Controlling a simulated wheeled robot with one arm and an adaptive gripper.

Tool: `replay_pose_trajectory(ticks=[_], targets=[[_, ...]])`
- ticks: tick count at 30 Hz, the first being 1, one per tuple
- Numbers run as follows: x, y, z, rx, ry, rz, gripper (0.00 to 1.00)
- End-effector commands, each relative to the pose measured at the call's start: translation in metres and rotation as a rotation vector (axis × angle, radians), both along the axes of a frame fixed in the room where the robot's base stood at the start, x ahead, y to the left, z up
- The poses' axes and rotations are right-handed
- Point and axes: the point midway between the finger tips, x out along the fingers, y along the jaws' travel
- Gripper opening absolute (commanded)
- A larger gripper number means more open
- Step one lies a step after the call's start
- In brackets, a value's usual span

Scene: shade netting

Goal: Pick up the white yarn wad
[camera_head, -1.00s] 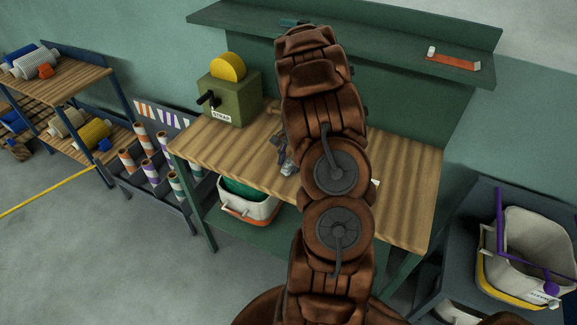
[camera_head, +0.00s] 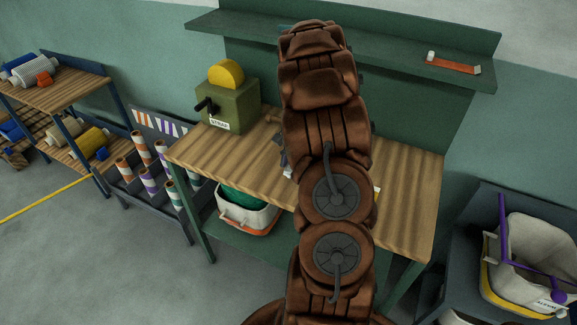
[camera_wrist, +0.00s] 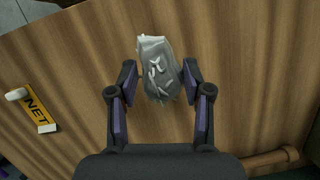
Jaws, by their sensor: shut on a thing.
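I cannot tell how far the wad is above the wood. In the head view my arm hides the wad and most of my gripper.
A yellow NET label (camera_wrist: 38,107) with a white end lies on the bench. A green STRAP box (camera_head: 228,105) stands at the bench's left end. A green shelf (camera_head: 400,55) runs above the back. A white bin (camera_head: 528,255) stands at right.

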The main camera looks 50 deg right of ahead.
Motion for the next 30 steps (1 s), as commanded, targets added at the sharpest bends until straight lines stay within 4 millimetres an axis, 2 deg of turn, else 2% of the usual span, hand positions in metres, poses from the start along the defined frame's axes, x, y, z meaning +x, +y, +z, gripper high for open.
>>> replay_pose_trajectory(ticks=[5, 15, 21, 30], targets=[[-0.023, 0.001, 0.001, -0.003, -0.002, -0.001, 0.36], [-0.090, 0.008, 0.006, -0.002, -0.003, -0.003, 0.36], [-0.120, 0.010, 0.010, -0.003, -0.002, -0.001, 0.36], [-0.141, 0.012, 0.013, -0.002, -0.001, 0.001, 0.36]])
